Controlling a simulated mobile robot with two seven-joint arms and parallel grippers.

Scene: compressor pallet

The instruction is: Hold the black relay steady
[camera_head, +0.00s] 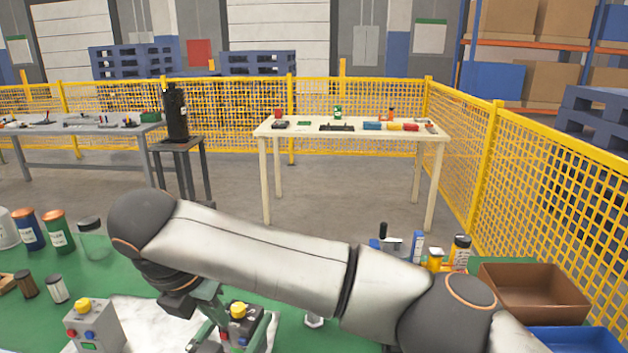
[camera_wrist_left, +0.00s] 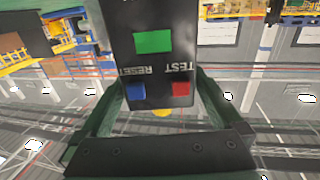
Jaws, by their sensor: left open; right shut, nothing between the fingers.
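A dark box (camera_wrist_left: 152,45) with a green label, blue and red buttons, and TEST and RESET lettering stands between my left gripper's fingers (camera_wrist_left: 150,85) in the left wrist view, upside down. The fingers are spread; contact with the box cannot be told. In the head view, an arm from the lower right ends in green fingers (camera_head: 207,318) beside a yellow-topped button box (camera_head: 238,322). These fingers match those in the wrist view. I cannot tell whether this box is the black relay. My right gripper is not seen.
Another button box (camera_head: 95,328) stands to the left on the green table. Jars (camera_head: 58,232) and small cylinders (camera_head: 57,289) stand at the left. A brown bin (camera_head: 533,291) and blue bin (camera_head: 573,340) are at the right. Yellow fencing (camera_head: 560,165) lies beyond.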

